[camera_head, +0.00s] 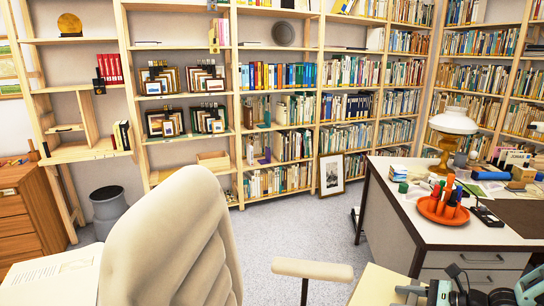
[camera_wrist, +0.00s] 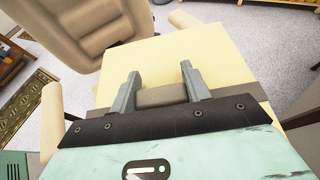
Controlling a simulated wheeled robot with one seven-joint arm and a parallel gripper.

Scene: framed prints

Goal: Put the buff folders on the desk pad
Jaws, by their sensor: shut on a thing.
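The buff folders (camera_wrist: 225,55) show in the wrist view as a broad pale-yellow sheet beyond and around my gripper (camera_wrist: 159,82). My gripper is shut on them. I cannot tell how many there are. In the head view the buff folders (camera_head: 376,287) are at the bottom edge, right of the chair's armrest, with my gripper (camera_head: 412,290) at their right side. A dark brown surface on the desk top at the right edge appears to be the desk pad (camera_head: 520,212). It is partly cut off by the frame.
A cream chair (camera_head: 175,245) and its armrest (camera_head: 312,269) stand close in front. The white-topped desk (camera_head: 405,215) carries an orange tray (camera_head: 443,212) with several upright things, a lamp (camera_head: 453,122) and small items. Bookshelves line the back. The carpet between chair and desk is clear.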

